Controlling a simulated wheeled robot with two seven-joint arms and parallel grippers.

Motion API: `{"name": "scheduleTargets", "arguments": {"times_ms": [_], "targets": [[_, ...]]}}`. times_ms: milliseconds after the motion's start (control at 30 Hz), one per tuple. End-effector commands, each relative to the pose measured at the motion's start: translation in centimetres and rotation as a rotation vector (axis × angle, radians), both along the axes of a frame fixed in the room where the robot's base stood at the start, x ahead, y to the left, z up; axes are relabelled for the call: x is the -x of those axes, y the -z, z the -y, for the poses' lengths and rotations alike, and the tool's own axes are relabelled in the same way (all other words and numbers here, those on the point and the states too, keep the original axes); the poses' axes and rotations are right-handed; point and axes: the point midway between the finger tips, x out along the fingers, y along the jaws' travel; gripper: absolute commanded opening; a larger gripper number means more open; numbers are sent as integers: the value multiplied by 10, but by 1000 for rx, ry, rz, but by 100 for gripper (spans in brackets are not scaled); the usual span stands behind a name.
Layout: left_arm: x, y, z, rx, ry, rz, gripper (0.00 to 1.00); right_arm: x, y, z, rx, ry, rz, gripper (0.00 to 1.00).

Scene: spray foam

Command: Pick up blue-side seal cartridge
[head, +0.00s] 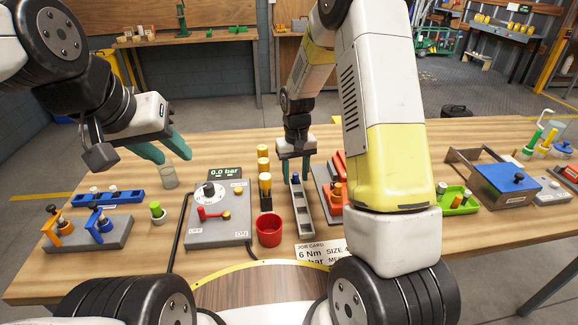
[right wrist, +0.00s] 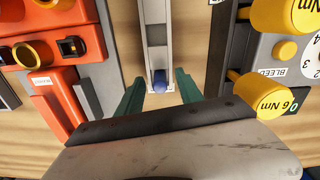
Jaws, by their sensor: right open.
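A small blue rounded piece, which looks like the blue-side seal cartridge (right wrist: 161,79), sits at one end of a narrow grey rack (head: 303,212). In the head view a small blue spot (head: 296,180) shows at the rack's far end. My right gripper (head: 295,160) points down over that end. In the right wrist view my right gripper (right wrist: 160,92) has its teal fingers apart, one on each side of the blue piece, with visible gaps. My left gripper (head: 176,157) is open and empty, above and near a clear cylinder (head: 169,178).
Left of the rack are a red cup (head: 269,231), stacked yellow-topped parts (head: 264,180) and a pressure panel (head: 220,215). An orange-red fixture (head: 334,195) stands close on the right. A blue-and-orange clamp block (head: 90,232) is at the left. Bare wood shows between several items.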

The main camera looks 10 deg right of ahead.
Motion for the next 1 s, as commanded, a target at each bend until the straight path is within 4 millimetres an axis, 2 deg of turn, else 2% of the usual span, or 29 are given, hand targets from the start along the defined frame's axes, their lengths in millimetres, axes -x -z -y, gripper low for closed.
{"name": "scheduleTargets", "arguments": {"times_ms": [167, 300, 367, 400, 767, 867, 1000], "targets": [[0, 0, 0, 0, 0, 0, 36, 0, 0, 0, 0, 0, 0, 42], [0, 0, 0, 0, 0, 0, 36, 0, 0, 0, 0, 0, 0, 14], [0, 0, 0, 0, 0, 0, 36, 0, 0, 0, 0, 0, 0, 2], [0, 0, 0, 0, 0, 0, 36, 0, 0, 0, 0, 0, 0, 0], [0, 0, 0, 0, 0, 0, 36, 0, -5, 0, 0, 0, 1, 0], [0, 0, 0, 0, 0, 0, 36, -1, -19, 0, -1, 0, 5, 0], [0, 0, 0, 0, 0, 0, 36, -2, -47, 0, -1, -1, 6, 0]]}}
